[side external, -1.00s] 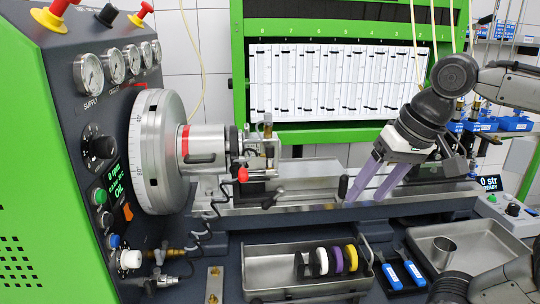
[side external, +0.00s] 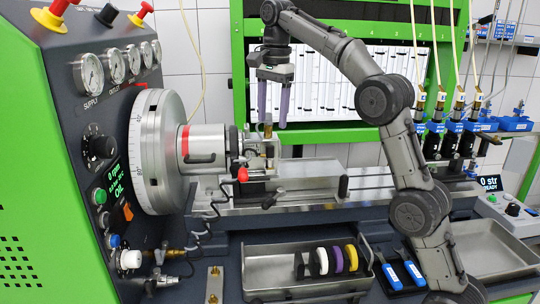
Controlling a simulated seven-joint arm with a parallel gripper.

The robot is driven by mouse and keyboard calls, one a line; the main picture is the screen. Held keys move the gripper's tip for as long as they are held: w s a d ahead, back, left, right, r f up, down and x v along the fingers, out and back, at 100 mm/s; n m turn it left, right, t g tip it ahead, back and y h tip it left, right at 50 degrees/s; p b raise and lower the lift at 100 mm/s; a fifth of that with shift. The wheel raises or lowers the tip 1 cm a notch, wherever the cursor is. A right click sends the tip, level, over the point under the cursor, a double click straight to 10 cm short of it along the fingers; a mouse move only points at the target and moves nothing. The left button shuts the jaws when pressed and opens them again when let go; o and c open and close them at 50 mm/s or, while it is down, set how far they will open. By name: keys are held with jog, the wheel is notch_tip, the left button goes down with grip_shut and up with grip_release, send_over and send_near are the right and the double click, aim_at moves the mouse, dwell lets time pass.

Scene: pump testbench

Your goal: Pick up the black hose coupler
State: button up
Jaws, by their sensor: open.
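My gripper (side external: 273,123) points down with its two purple fingers apart and nothing between them. No part is clearly marked as the hose coupler. A small black ring-like piece (side external: 300,266) stands at the left of a row in the metal tray (side external: 270,285), well below my gripper. White (side external: 322,262), purple (side external: 337,259) and yellow (side external: 352,257) pieces stand to its right.
The large steel disc (side external: 155,152) and green control cabinet (side external: 30,170) are on the left. Blue-handled tools (side external: 402,272) lie right of the tray. Several hoses with blue-tagged fittings (side external: 437,127) hang at the right. A metal pan (side external: 490,250) is at lower right.

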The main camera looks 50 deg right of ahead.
aim_at(270, 145)
jog(key=shift+g, duration=0.4)
jog(key=f, duration=0.1)
jog(key=w+d+f, duration=0.1)
jog(key=f, duration=0.1)
jog(key=w+f, duration=0.1)
jog(key=shift+d+f, duration=0.3)
jog(key=shift+f, duration=3.6)
grip_shut()
